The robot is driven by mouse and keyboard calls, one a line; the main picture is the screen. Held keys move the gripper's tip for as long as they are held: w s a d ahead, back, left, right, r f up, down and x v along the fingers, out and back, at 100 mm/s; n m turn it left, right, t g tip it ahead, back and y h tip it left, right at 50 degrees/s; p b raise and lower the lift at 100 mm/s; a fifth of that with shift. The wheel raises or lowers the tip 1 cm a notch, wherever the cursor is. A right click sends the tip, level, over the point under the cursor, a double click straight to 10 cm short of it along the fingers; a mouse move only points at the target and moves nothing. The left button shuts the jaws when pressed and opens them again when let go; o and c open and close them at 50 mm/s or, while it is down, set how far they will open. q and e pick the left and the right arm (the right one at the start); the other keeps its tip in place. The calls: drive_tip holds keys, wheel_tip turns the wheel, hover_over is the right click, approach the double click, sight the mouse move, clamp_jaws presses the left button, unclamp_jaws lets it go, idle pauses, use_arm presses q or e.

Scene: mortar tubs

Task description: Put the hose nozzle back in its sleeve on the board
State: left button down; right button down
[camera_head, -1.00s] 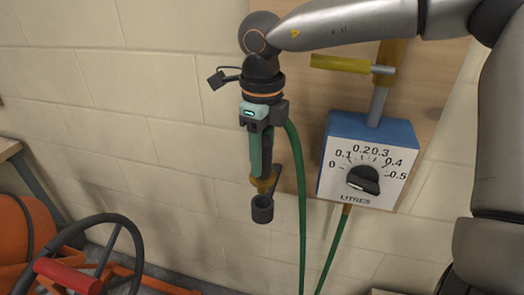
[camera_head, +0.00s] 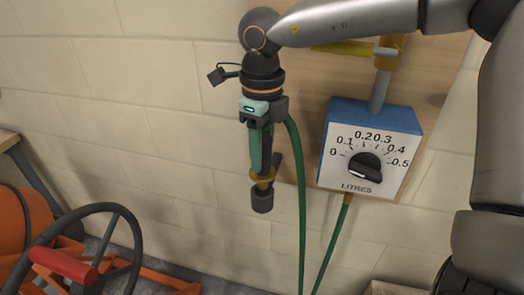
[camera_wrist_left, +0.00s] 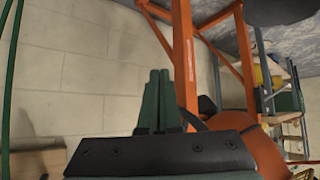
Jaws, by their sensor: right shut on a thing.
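My right gripper (camera_head: 256,150) points down in the head view with its green fingers shut on the hose nozzle. The nozzle's body is mostly hidden by the fingers. Its brass end (camera_head: 263,179) shows below them, and the green hose (camera_head: 300,190) hangs beside it.
A blue and white litre meter (camera_head: 368,150) with a dial is right of the nozzle. A yellow handle (camera_head: 345,47) is partly behind my right arm. An orange machine with a black wheel (camera_head: 130,235) is lower left. The block wall between is clear.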

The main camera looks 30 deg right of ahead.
drive_tip(key=shift+f, duration=0.2)
idle(0.5)
drive_tip(key=shift+f+b, duration=0.15)
drive_tip(key=shift+b, duration=0.3)
drive_tip(key=shift+f, duration=0.1)
drive_tip(key=shift+f+b, duration=0.95)
drive_tip(key=shift+b, duration=0.05)
drive_tip(key=shift+f, duration=0.15)
drive_tip(key=shift+f+b, duration=0.55)
drive_tip(key=shift+b, duration=0.15)
idle(0.3)
